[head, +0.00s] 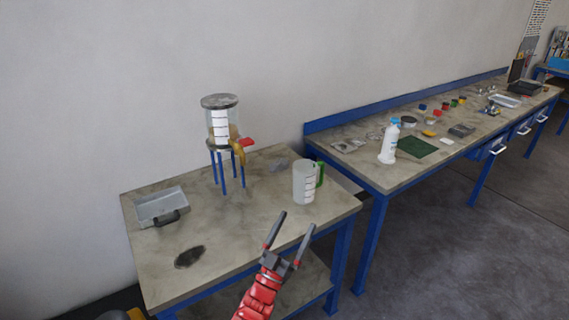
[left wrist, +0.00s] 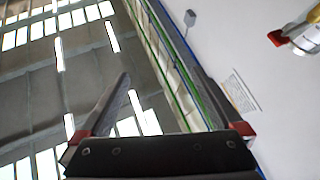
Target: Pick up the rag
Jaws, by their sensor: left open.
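My right gripper is not in view.
A glass vessel (head: 220,118) stands on blue legs, with a red-handled valve (head: 246,142). A translucent jug (head: 303,184) with a green handle is at the right. A longer bench (head: 350,162) holds a white bottle (head: 389,143).

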